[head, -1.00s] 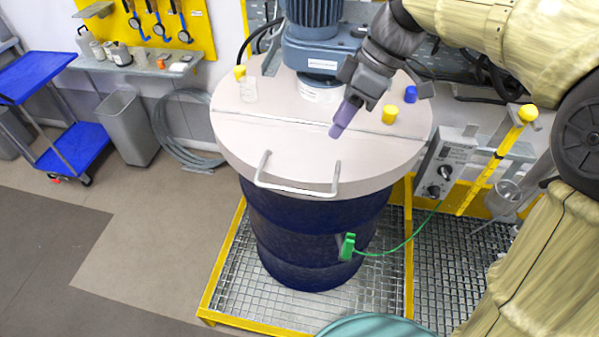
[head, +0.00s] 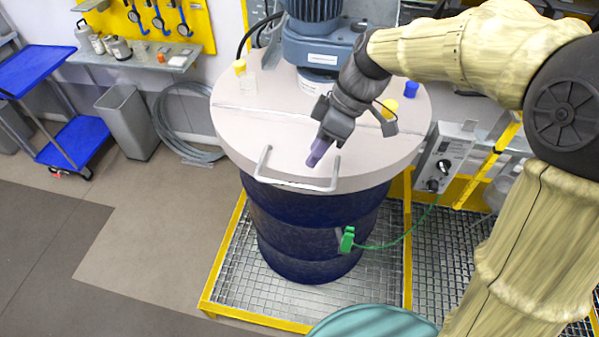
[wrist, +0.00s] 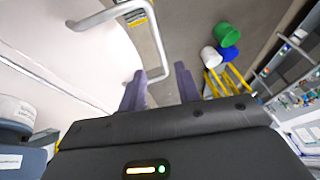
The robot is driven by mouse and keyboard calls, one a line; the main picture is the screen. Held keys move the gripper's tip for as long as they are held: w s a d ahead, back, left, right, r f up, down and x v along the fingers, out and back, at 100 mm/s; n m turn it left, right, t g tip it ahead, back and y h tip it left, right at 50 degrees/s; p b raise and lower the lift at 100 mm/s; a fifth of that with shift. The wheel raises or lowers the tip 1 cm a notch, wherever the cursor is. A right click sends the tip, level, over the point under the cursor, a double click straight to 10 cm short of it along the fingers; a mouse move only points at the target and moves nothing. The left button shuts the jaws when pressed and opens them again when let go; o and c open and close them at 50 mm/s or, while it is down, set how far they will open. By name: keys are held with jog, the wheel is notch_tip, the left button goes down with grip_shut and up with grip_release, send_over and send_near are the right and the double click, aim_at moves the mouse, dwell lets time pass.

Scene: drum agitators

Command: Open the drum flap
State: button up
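The drum flap (head: 240,128) is the front part of the pale round lid on a dark blue drum (head: 300,240). It lies flat, level with the rear part of the lid behind a straight seam. A bent metal bar handle (head: 290,186) stands on its front edge; it also shows in the wrist view (wrist: 115,12). My gripper (head: 315,158) is above the flap, just behind the handle's right part, and looks apart from it.
A blue-grey motor (head: 318,45) stands on the rear of the lid. Yellow (head: 387,108) and blue (head: 411,92) caps sit at its right. A green clamp (head: 347,240) with a green cable is on the drum. A teal drum top (head: 372,322) is in front.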

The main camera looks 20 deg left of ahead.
jog(key=p, duration=0.1)
send_over(300, 176)
jog(key=s+d, duration=0.1)
jog(key=s, duration=0.3)
notch_tip(300, 176, down, 8)
jog(key=shift+r, duration=0.1)
jog(key=shift+d, duration=0.1)
grip_shut()
